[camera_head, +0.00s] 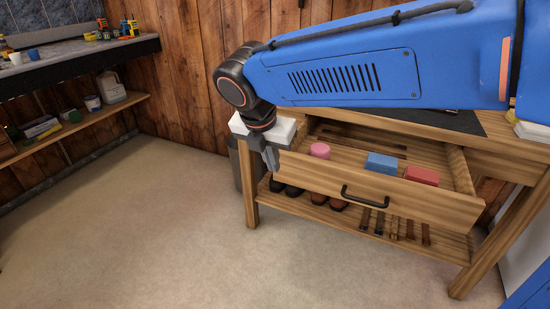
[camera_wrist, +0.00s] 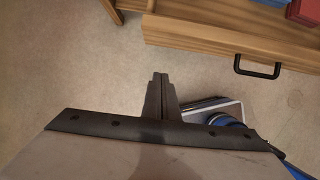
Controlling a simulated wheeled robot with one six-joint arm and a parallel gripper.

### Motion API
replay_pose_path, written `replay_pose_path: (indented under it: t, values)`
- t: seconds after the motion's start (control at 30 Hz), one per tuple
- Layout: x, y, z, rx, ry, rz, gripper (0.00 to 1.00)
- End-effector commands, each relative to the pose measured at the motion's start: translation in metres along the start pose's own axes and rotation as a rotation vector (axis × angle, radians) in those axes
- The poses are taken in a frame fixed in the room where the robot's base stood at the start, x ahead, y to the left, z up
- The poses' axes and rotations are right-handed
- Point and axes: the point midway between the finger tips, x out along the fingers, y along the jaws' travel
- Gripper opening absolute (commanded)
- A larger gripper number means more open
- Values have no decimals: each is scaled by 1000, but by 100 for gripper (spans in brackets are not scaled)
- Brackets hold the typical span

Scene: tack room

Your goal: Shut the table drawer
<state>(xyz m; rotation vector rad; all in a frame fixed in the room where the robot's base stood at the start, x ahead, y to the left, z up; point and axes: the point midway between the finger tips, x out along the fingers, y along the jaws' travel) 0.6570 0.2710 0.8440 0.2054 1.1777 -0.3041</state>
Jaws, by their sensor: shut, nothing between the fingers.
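The table drawer (camera_head: 385,197) is pulled well out of the wooden table (camera_head: 251,192). Its front has a dark bar handle (camera_head: 365,196). Inside lie a pink round item (camera_head: 320,150), a blue block (camera_head: 381,163) and a red block (camera_head: 421,175). My gripper (camera_head: 271,160) is shut and empty, pointing down near the left end of the drawer front. In the wrist view my gripper (camera_wrist: 160,78) is over bare floor, and the drawer front (camera_wrist: 205,36) with its handle (camera_wrist: 257,67) is to the upper right. I cannot tell whether the gripper touches the drawer.
Shoes (camera_head: 292,190) and several straps (camera_head: 395,228) lie on the table's lower shelf. A grey bin (camera_head: 238,165) stands behind the table's left leg. A workbench (camera_head: 80,52) with bottles and tins is at the left. The floor (camera_head: 150,225) in front is clear.

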Motion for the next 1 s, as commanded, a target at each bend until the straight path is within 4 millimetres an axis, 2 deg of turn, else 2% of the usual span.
replay_pose_path:
  t: [0.1,0.4,0.5,0.7,1.0]
  values:
    - [23,-1,0,1,2,-5,0]
    - [73,-1,3,4,1,-3,0]
    - [76,-1,17,6,0,-1,0]
    - [82,-1,33,5,0,-1,0]
    - [83,0,37,2,0,-1,0]
